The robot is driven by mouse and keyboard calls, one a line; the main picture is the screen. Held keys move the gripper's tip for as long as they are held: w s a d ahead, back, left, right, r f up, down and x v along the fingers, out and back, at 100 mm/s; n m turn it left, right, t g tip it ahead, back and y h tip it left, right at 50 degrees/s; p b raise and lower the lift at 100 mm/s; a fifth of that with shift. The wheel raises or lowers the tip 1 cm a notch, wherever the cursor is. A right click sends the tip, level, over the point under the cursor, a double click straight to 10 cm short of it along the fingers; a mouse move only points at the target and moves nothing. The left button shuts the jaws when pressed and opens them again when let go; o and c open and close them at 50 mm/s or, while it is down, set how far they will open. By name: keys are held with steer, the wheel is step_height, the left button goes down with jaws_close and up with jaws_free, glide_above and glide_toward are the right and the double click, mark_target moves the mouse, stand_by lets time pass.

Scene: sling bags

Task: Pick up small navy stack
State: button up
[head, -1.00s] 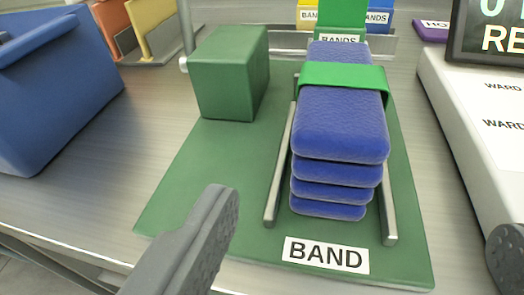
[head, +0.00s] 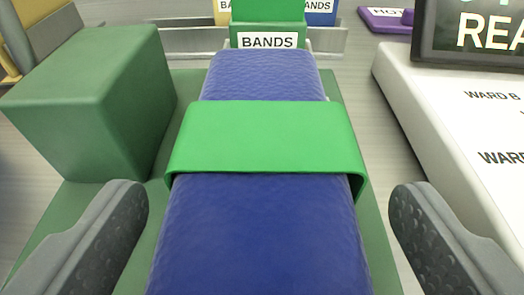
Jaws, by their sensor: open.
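The navy stack (head: 258,235) lies on a green mat (head: 375,255) and fills the middle of the head view, with only its top piece plainly seen. A bright green band (head: 265,138) wraps across its top. My gripper (head: 268,215) is open, with one finger left of the stack and the other right of it. Both fingers stand apart from its sides, with gaps showing mat. The lower pieces of the stack and its near end are hidden from this close view.
A dark green block (head: 95,105) stands close left of the stack. A white unit (head: 455,130) with a dark display (head: 475,32) stands at the right. Behind are a green holder labelled BANDS (head: 267,40), a metal rail (head: 185,42) and a purple item (head: 385,20).

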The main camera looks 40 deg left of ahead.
steer(key=shift+x, duration=1.1)
steer(key=shift+c, duration=0.3)
steer(key=c, duration=1.3)
steer(key=shift+o, duration=0.2)
